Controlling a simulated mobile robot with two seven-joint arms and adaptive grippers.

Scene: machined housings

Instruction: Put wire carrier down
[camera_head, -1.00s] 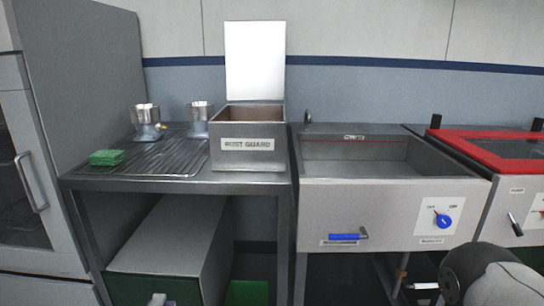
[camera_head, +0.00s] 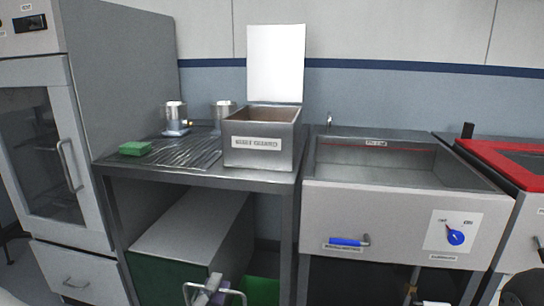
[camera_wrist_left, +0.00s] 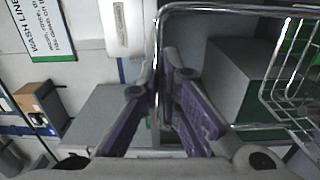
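My left gripper (camera_head: 212,284) shows at the bottom of the head view, low in front of the steel table. Its purple fingers are closed about the thin metal handle of the wire carrier (camera_head: 236,293). In the left wrist view the fingers (camera_wrist_left: 160,68) pinch this handle wire, and the carrier's wire mesh side (camera_wrist_left: 290,95) hangs to the right. Most of the carrier is below the head view's edge, and I cannot see whether it touches anything. My right gripper is not in view; only a dark part of my right arm shows at the bottom right.
The steel table (camera_head: 200,178) holds a green sponge (camera_head: 135,148), two metal cups and an open steel box labelled rust guard (camera_head: 262,140). A grey and green bin (camera_head: 190,235) stands beneath. A sink unit (camera_head: 400,210) is right; a glass-door cabinet (camera_head: 45,140) is left.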

